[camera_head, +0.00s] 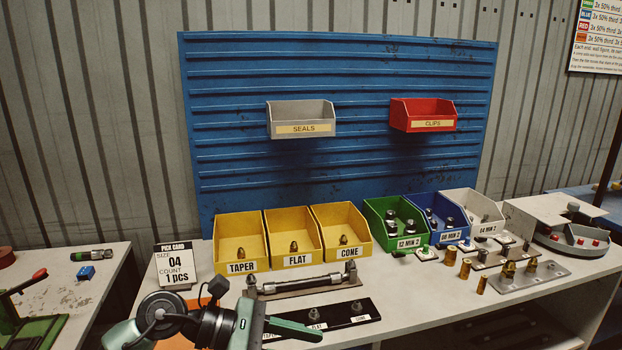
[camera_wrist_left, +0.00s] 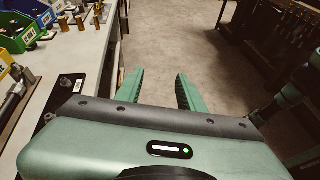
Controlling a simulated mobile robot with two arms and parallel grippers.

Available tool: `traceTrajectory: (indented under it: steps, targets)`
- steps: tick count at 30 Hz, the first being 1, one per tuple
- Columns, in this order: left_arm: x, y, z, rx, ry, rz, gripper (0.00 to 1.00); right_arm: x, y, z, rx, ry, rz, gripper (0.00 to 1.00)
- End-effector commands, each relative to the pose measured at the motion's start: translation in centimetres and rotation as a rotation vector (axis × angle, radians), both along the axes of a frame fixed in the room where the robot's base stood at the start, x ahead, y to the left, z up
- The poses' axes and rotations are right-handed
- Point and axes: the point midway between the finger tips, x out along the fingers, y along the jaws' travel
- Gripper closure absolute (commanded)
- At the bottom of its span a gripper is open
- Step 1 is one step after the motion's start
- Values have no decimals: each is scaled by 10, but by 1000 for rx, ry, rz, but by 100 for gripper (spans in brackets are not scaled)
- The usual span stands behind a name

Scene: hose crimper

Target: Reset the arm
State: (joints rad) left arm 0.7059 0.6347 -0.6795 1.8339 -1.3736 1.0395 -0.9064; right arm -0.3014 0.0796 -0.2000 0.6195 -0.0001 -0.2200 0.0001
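My left arm comes in from the lower left in the head view, and its left gripper (camera_head: 294,328) is low at the bench's front edge, in front of the black plate labelled FLAT and CONE (camera_head: 338,316). In the left wrist view the left gripper (camera_wrist_left: 158,77) has its two green fingers apart, with bare floor between and beyond them. It is open and empty. My right gripper is not in view; a dark green and black arm part, seemingly mine, shows at the right edge of the wrist view.
The bench (camera_head: 432,300) holds yellow TAPER (camera_head: 240,247), FLAT (camera_head: 292,240) and CONE (camera_head: 341,235) bins. A short hose (camera_head: 303,285) lies on a rack. Brass fittings (camera_head: 465,268) stand at right. A pick card (camera_head: 174,264) reads size 04, 1 pcs. The wrist view shows open floor (camera_wrist_left: 180,45).

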Motion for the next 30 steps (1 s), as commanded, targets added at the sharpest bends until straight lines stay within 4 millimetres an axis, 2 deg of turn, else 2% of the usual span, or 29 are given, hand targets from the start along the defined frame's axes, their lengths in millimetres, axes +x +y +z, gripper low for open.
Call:
traceTrajectory:
  steps: [1,2,3,5,6,8,11,14,15,17,18,20,21,23,24,27,30]
  targets:
    - [-7,-18,19,-167,80,48,61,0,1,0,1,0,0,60]
    - [-9,-25,33,-266,132,84,61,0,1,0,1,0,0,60]
    - [-8,-30,52,-401,209,136,61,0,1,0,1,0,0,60]
    - [-3,-28,76,-594,335,218,61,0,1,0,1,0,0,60]
    - [3,-22,90,-721,426,279,61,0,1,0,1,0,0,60]
    - [14,-5,103,-905,570,372,61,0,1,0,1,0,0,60]
    - [35,35,105,-1196,828,546,61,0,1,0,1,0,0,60]
    - [51,85,77,-1464,1098,744,61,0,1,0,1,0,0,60]
    - [54,105,58,-1566,1208,831,61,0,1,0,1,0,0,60]
    - [52,133,23,-1709,1370,968,61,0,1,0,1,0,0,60]
    - [47,149,-3,-1797,1476,1063,61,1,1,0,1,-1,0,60]
    - [34,170,-42,-1911,1619,1206,61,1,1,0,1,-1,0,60]
    - [21,180,-68,-1979,1709,1304,61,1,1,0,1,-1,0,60]
    - [-2,193,-106,-2068,1831,1455,61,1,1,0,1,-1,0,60]
    - [-20,198,-128,1984,-1781,-1458,61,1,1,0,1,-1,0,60]
    - [-65,206,-173,1756,-1624,-1424,61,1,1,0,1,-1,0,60]
    - [-106,207,-202,1586,-1500,-1399,61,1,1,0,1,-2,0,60]
